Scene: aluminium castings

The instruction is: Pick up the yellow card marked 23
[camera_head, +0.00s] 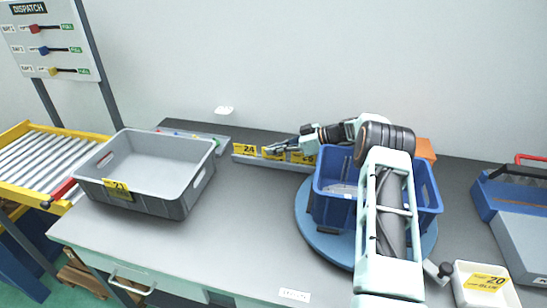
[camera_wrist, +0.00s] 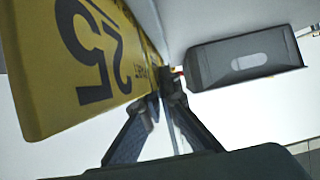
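Yellow cards stand in a row on a low grey rack (camera_head: 262,163) at the back of the table. The left one is marked 24 (camera_head: 244,149); the right one (camera_head: 304,157) appears to read 25. In the wrist view, a card marked 25 (camera_wrist: 85,60) looms large at left, upside down. My gripper's fingers (camera_wrist: 163,95) converge beside it, with a thin pale edge between them. Whether they grip that edge is unclear.
A grey tote (camera_head: 180,206) with card 21 stands at left; a roller conveyor (camera_head: 45,155) lies beyond it. A blue crate (camera_head: 330,208) sits on a blue turntable (camera_head: 312,235) under my arm. A white tray (camera_head: 470,298) with card 20 is front right.

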